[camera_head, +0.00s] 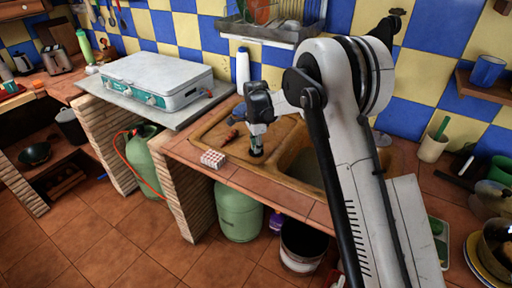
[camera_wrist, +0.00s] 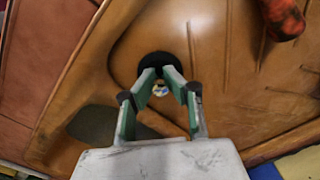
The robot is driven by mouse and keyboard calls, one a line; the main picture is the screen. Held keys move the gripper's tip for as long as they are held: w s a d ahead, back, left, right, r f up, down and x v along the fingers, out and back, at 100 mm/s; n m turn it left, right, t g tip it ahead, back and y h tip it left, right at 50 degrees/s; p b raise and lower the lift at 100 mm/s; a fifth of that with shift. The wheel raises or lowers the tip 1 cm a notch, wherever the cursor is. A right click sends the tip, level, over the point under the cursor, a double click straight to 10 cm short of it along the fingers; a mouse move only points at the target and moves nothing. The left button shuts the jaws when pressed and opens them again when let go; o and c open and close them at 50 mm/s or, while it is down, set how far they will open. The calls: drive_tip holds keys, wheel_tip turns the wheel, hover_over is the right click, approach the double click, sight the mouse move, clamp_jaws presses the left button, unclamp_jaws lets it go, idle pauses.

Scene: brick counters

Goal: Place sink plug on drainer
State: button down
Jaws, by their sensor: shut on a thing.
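The brown sink unit has a flat ribbed drainer (camera_head: 212,138) on its left and a basin (camera_head: 304,170) on its right. My gripper (camera_head: 256,146) points down over the drainer's right part, close to the basin. In the wrist view my gripper (camera_wrist: 161,88) has its green-padded fingers closed in on the dark round sink plug (camera_wrist: 157,62). The plug also shows as a dark disc below the fingertips in the head view (camera_head: 257,153). The ribbed drainer surface (camera_wrist: 225,85) lies beneath it in the wrist view. I cannot tell whether the plug touches the drainer.
A reddish-brown object (camera_head: 231,136) lies on the drainer; its red end shows in the wrist view (camera_wrist: 284,18). A white bottle (camera_head: 242,70) stands behind the sink, and a dish rack (camera_head: 270,32) hangs above.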

drive_tip(key=shift+f, duration=0.15)
drive_tip(key=c, duration=2.3)
unclamp_jaws()
drive_tip(key=shift+f, duration=0.1)
drive_tip(key=o, duration=0.5)
drive_tip(key=shift+r, duration=0.2)
